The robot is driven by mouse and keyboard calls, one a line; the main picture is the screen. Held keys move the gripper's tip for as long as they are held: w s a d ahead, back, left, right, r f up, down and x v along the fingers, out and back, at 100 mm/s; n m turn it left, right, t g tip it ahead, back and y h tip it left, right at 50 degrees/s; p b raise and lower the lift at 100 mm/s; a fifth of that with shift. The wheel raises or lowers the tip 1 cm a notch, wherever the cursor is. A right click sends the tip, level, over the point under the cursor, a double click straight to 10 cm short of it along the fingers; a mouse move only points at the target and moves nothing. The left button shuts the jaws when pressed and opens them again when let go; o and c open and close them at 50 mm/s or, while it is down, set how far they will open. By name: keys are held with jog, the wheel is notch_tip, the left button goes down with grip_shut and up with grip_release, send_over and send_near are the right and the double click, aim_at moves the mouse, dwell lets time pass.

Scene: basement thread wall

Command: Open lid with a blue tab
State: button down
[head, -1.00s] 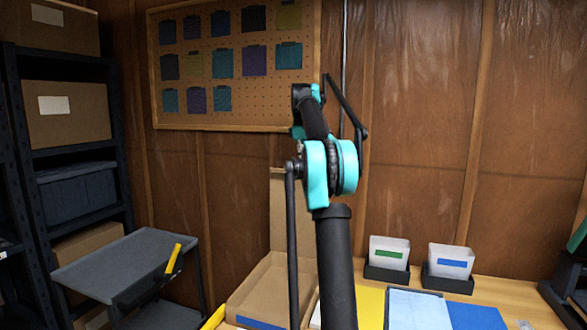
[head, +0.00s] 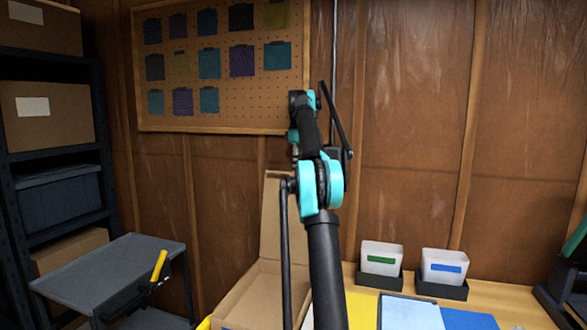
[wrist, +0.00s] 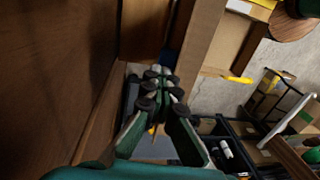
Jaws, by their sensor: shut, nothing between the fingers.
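An open cardboard box (head: 262,285) stands on the table, its flap-like lid (head: 270,215) upright at the back. A blue strip (head: 230,327) shows low at the box's front edge, cut off by the frame; I cannot tell if it is the tab. In the wrist view my gripper (wrist: 160,88) has its dark fingertips together, with nothing held. A cardboard panel (wrist: 205,38), seemingly the raised lid, is just beyond and right of the fingertips; I cannot tell if they touch. In the head view my arm hides part of the box, and the fingertips cannot be made out.
Two white bins, one with a green label (head: 381,259) and one with a blue label (head: 446,266), stand at the back of the table. Yellow and blue sheets lie in front. A grey cart (head: 110,268) and dark shelving (head: 52,160) stand left. The wooden wall is close behind.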

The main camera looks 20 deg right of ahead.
jog(key=f, duration=0.2)
jog(key=w+d+f, duration=0.1)
jog(key=c, duration=1.6)
grip_release()
jog(key=shift+s, duration=0.1)
jog(key=shift+o, duration=1.2)
jog(key=shift+w+d+f, duration=0.55)
jog(key=shift+d+f, duration=0.05)
jog(key=shift+s+a+r, duration=0.15)
jog(key=shift+s+r, duration=0.05)
jog(key=shift+s, duration=0.1)
jog(key=shift+c, duration=1.2)
jog(key=shift+w+a, duration=0.35)
jog(key=shift+a, duration=0.05)
jog(key=shift+a+r, duration=0.1)
